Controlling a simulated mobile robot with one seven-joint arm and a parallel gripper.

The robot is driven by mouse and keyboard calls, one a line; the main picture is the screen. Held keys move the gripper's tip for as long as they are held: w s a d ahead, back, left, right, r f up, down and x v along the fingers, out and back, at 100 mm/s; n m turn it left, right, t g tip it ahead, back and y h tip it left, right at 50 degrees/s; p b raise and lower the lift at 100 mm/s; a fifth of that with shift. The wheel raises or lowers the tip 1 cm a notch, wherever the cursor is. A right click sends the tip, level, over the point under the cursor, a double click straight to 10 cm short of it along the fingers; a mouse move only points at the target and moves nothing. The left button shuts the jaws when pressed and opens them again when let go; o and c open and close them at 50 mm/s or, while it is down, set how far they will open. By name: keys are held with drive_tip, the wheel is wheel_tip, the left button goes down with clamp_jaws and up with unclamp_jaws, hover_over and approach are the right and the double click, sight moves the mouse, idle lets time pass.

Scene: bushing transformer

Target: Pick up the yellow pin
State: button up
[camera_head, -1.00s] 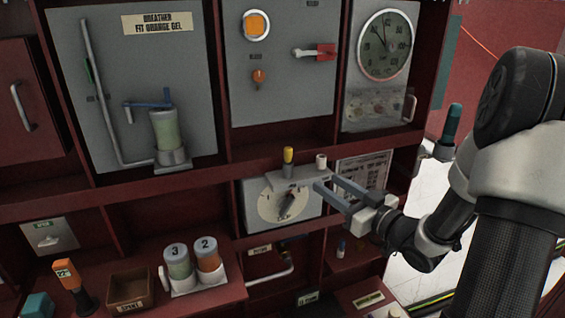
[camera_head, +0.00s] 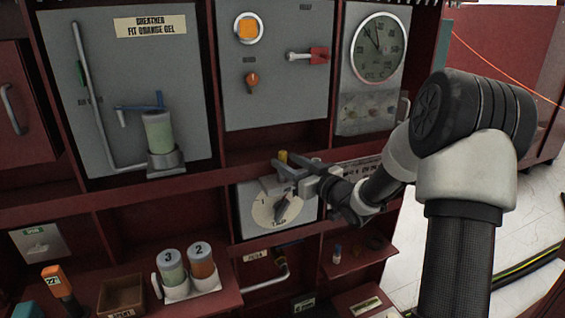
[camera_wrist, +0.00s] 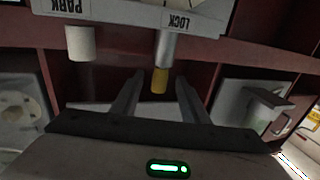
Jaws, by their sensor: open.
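The yellow pin (camera_head: 283,157) has a yellow end, and in the wrist view the pin (camera_wrist: 160,81) also shows a grey shaft beside the LOCK label. My gripper (camera_head: 286,163) is open at the pin, its fingers reaching in from the right in the head view. In the wrist view the pin's yellow end lies between the two fingertips of my gripper (camera_wrist: 157,77), with a visible gap on each side. I cannot tell its exact depth relative to the fingers.
A white cylinder (camera_wrist: 80,43) stands beside the PARK label, left of the pin in the wrist view. A dial (camera_head: 277,208) sits below my gripper in the head view. Red shelf frames surround this spot. Numbered canisters (camera_head: 187,268) stand at lower left.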

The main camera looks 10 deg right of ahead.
drive_tip(key=shift+w+a, duration=0.2)
drive_tip(key=shift+w, duration=0.25)
drive_tip(key=shift+c, duration=0.2)
clamp_jaws()
drive_tip(key=shift+r, duration=0.15)
wheel_tip(320, 180, up, 10)
drive_tip(key=p, duration=0.2)
